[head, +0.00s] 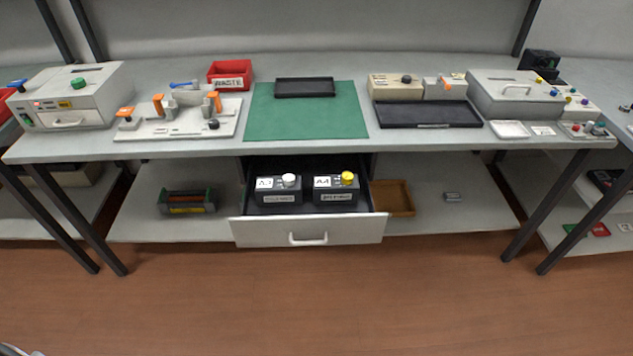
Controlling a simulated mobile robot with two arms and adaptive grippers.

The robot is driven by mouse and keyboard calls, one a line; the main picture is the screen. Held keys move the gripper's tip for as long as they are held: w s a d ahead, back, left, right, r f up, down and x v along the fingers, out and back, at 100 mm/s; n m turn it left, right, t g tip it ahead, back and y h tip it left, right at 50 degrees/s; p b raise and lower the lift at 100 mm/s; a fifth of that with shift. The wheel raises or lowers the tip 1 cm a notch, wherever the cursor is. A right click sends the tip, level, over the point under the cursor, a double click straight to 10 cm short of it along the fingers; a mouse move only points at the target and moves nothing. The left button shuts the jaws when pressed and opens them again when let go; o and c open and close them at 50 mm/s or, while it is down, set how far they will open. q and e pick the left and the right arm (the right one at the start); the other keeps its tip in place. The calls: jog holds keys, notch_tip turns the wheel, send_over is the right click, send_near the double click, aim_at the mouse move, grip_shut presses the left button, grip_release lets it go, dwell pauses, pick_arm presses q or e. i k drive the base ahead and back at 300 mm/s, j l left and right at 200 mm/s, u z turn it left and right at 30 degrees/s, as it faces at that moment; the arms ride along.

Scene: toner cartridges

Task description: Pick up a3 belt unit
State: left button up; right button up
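No label reading A3 can be made out. A dark unit with green ends and an orange strip (187,201) lies on the lower shelf at left; it may be the belt unit, but I cannot tell. The open drawer (262,231) below the table's middle holds two dark cartridges upright side by side. The left cartridge (279,190) has a white cap and a label like A1. The right cartridge (336,190) has a yellow cap and a label like A4. Neither gripper can be made out; only a small pale part shows at the bottom left corner.
On the table (190,150) are a green mat (305,120), a small black tray (305,87), a red WASTE bin (230,74), a white fixture board (180,128) and a large black tray (427,114). A brown tray (392,197) lies right of the drawer. The floor in front is clear.

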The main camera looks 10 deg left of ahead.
aim_at(270, 191)
jog(key=i+j+z, duration=0.1)
jog(key=j+z, duration=0.2)
jog(key=j, duration=0.6)
jog(key=j+z, duration=0.3)
jog(key=j, duration=0.65)
